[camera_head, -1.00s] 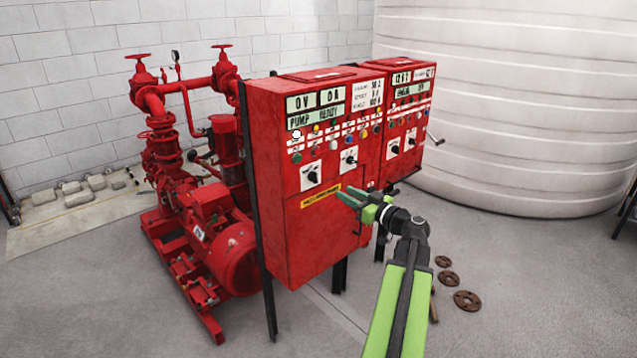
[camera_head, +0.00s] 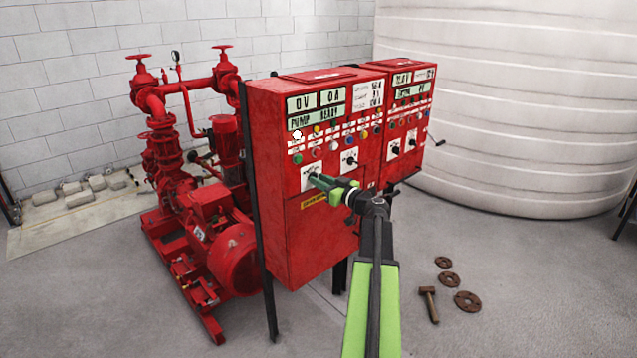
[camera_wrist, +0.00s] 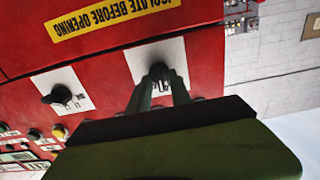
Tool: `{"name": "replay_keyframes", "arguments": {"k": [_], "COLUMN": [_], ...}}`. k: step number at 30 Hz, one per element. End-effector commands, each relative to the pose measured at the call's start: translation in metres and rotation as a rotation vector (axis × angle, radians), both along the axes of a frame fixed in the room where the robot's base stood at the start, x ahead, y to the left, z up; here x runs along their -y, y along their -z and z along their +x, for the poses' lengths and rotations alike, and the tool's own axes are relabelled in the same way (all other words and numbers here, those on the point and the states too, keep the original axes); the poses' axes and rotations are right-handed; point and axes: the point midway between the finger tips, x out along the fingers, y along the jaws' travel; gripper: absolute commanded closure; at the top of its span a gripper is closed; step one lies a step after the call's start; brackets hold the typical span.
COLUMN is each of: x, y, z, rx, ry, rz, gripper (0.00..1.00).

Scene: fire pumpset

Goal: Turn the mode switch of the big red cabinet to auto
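The big red cabinet (camera_head: 318,240) stands mid-picture in the head view, its front facing right of me. Its panel has two black rotary switches on white plates. The right one (camera_head: 349,158) is clear of my gripper; it also shows in the wrist view (camera_wrist: 62,95). The left one lies at my fingertips, its white plate (camera_head: 307,172) partly covered. In the upside-down wrist view, its black knob (camera_wrist: 158,71) shows between my two green fingers. My gripper (camera_head: 314,179) has its fingers apart, one each side of the knob; I cannot tell whether they touch it.
A smaller red cabinet (camera_head: 408,125) stands right behind. The red pump (camera_head: 225,250) is at left. A yellow warning label (camera_head: 314,200) sits below the switches. A hammer (camera_head: 428,303) and rusty flanges (camera_head: 467,301) lie on the floor at right. A white tank (camera_head: 510,120) fills the back.

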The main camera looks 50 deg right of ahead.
Motion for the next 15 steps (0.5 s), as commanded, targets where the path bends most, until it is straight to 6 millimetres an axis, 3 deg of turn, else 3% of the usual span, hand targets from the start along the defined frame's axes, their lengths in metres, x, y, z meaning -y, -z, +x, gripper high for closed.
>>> {"name": "replay_keyframes", "arguments": {"k": [1,5,12,13,15], "x": [0.000,0.000,0.000,-0.014,-0.007], "y": [0.000,0.000,0.000,0.000,0.000], "z": [0.000,0.000,-0.001,-0.002,0.001], "rx": [0.000,0.000,0.000,0.000,0.000], "ry": [0.000,0.000,0.000,-0.001,-0.004], "rz": [0.000,0.000,0.000,0.000,0.002], "gripper": [0.83,1.00,1.00,1.00,1.00]}}
